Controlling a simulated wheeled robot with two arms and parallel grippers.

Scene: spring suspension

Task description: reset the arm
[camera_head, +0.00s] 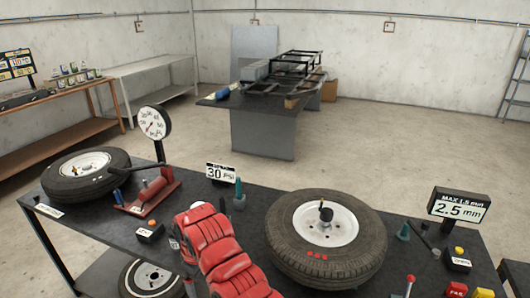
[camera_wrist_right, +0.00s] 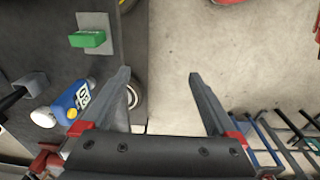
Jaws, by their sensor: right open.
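My right gripper (camera_wrist_right: 160,77) shows in the right wrist view. Its two grey fingers are wide apart and nothing is between them. Below and between the fingers is bare light floor, with the dark bench edge by the left finger. Neither gripper can be made out in the head view. A red ribbed shape (camera_head: 222,255) rises from the bottom edge there, over the bench front; I cannot tell whether it is part of my arm. My left gripper is not seen.
The dark bench (camera_head: 240,217) holds a tyre with a white rim (camera_head: 326,225), another tyre (camera_head: 86,176), a dial gauge (camera_head: 154,122) and a 2.5 mm display (camera_head: 459,207). In the wrist view, a blue bottle (camera_wrist_right: 74,103) and green block (camera_wrist_right: 87,39) are left; a rack (camera_wrist_right: 283,140) is right.

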